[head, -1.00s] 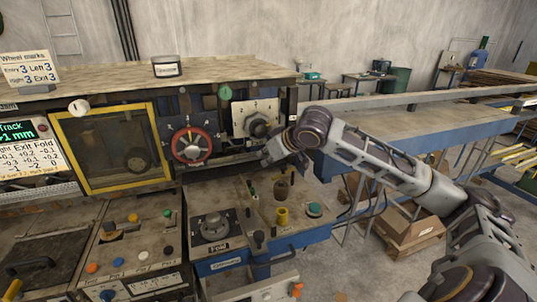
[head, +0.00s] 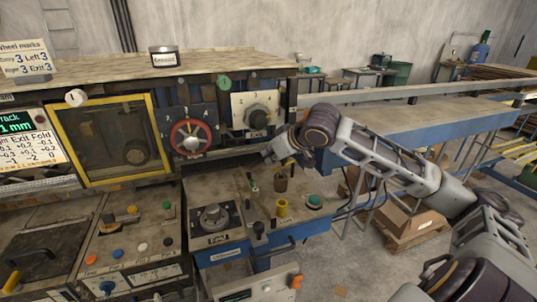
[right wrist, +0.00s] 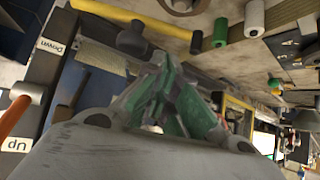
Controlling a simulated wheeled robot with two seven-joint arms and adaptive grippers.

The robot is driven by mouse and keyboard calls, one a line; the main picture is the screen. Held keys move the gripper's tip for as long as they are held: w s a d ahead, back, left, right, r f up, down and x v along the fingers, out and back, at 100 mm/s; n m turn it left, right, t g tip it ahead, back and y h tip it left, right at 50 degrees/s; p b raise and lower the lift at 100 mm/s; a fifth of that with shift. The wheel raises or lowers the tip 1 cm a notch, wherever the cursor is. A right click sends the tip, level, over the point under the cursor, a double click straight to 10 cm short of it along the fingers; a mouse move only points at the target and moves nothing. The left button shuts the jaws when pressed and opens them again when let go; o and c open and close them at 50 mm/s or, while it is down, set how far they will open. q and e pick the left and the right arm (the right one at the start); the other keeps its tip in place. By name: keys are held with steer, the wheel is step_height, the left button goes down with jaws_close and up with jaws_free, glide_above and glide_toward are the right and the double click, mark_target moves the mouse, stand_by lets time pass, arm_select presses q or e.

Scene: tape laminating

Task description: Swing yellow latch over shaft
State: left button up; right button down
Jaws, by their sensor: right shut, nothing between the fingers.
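A long yellow bar (right wrist: 105,22), which may be the latch, crosses the top of the right wrist view toward a dark round-ended post (right wrist: 132,38). I cannot tell whether that post is the shaft. In the head view a thin yellow strip shows on the small control deck (head: 264,208), left of a yellow cylinder (head: 282,208). My right gripper (head: 272,155) is over the back of this deck, below the black dial. It is shut and empty; its green-padded fingers (right wrist: 165,85) show close up in the wrist view. My left gripper is out of view.
A red-rimmed handwheel (head: 190,138) and a black dial (head: 258,118) stand on the upright panel behind the deck. A brown cylinder (head: 281,184), a green-topped button (head: 314,201) and a round black knob (head: 211,217) crowd the deck.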

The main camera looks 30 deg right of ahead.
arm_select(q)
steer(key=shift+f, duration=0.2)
arm_select(e)
steer(key=shift+s+d+f, duration=0.1)
steer(key=shift+s+f, duration=0.2)
steer(key=shift+s, duration=0.3)
steer(key=shift+s, duration=0.1)
